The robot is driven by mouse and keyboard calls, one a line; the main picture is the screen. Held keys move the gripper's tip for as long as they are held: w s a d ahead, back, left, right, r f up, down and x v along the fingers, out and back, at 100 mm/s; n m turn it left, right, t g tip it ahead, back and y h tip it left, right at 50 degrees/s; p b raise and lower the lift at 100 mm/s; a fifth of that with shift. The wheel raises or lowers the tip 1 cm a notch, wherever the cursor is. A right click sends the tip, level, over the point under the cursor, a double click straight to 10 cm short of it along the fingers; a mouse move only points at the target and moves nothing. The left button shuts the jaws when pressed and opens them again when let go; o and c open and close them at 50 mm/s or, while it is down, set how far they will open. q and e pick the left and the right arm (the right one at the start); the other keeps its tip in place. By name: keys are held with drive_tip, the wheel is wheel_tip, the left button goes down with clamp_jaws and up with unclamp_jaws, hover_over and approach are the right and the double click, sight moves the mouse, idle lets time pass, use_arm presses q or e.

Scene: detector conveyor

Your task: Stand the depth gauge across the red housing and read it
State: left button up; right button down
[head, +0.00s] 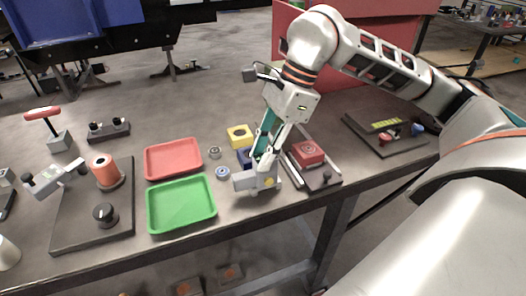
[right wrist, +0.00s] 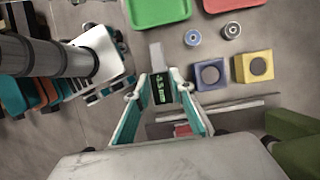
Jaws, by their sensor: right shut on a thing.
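My right gripper (head: 260,163) is shut on the depth gauge (head: 243,182), a grey block-shaped tool with a yellow spot. The gauge also shows in the right wrist view (right wrist: 156,57), with a dark display of small green digits, seemingly around 3.5 mm, between the fingers. The gauge is left of the red housing (head: 308,152) in the head view and apart from it. Whether it touches the table is unclear. The red housing sits on a dark fixture plate (head: 324,180); in the right wrist view it is mostly hidden below my gripper. My left gripper is not in view.
A blue block (right wrist: 211,74) and a yellow block (right wrist: 254,66) stand beside the gauge. Two small rings (head: 222,173) lie near the green tray (head: 182,204) and red tray (head: 173,159). A dark board (head: 70,235) is at left, another (head: 372,142) at right.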

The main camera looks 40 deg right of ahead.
drive_tip(key=c, duration=1.7)
unclamp_jaws()
drive_tip(key=shift+f, duration=0.1)
